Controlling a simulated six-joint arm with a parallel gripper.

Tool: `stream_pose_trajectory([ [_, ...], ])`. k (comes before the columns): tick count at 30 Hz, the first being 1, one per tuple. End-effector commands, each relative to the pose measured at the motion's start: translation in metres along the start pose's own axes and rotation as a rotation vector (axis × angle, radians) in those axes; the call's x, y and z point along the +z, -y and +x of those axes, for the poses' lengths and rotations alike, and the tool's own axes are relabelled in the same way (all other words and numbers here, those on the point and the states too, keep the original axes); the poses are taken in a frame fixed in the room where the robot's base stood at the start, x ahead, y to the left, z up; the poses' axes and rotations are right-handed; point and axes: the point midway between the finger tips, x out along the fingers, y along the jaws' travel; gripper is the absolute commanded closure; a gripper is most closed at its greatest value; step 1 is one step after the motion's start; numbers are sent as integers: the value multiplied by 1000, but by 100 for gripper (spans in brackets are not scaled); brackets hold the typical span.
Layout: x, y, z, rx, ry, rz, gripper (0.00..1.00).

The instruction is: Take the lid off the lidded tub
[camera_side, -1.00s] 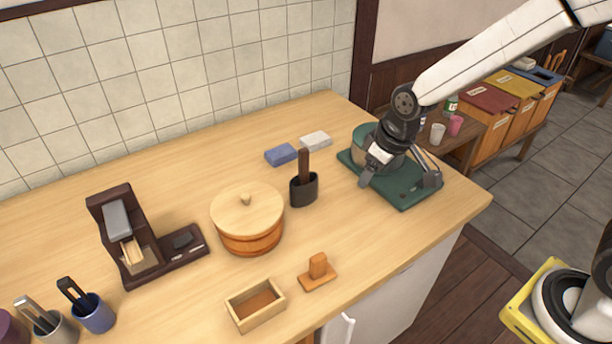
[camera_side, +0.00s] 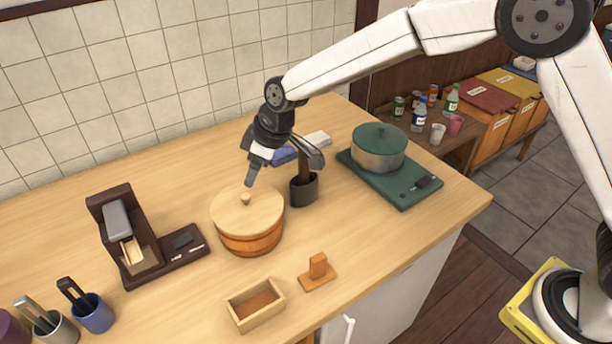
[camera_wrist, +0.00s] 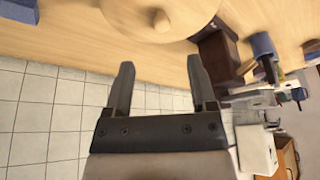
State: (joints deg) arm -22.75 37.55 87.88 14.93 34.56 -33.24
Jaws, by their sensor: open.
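The lidded tub (camera_side: 250,240) is a round orange-brown wooden tub standing upright on the counter. Its pale round lid (camera_side: 265,205) lies on top, with a small knob (camera_side: 246,199) at the middle. My gripper (camera_side: 285,172) is open and empty, above and behind the tub, slightly to its right. One finger hangs close to the knob in the side picture; whether it touches cannot be told there. In the wrist view my gripper's fingers (camera_wrist: 160,68) stand apart, and the lid (camera_wrist: 135,15) with its knob (camera_wrist: 161,20) lies beyond their tips, not between them.
A dark holder (camera_side: 304,191) stands close right of the tub, partly behind my gripper. A dark dispenser (camera_side: 140,245) stands left. A wooden box (camera_side: 240,315) and an orange block (camera_side: 318,270) lie in front. A green-lidded pot (camera_side: 378,155) stands on a green base at right.

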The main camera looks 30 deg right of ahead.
Motion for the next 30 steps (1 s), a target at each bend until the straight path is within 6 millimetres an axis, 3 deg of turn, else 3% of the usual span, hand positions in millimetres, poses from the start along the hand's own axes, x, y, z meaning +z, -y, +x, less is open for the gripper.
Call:
stream_pose_trajectory([
  [12,1,0,24,1,0,2,28],
  [23,1,1,32,1,0,2,28],
  [30,3,4,58,0,2,1,28],
])
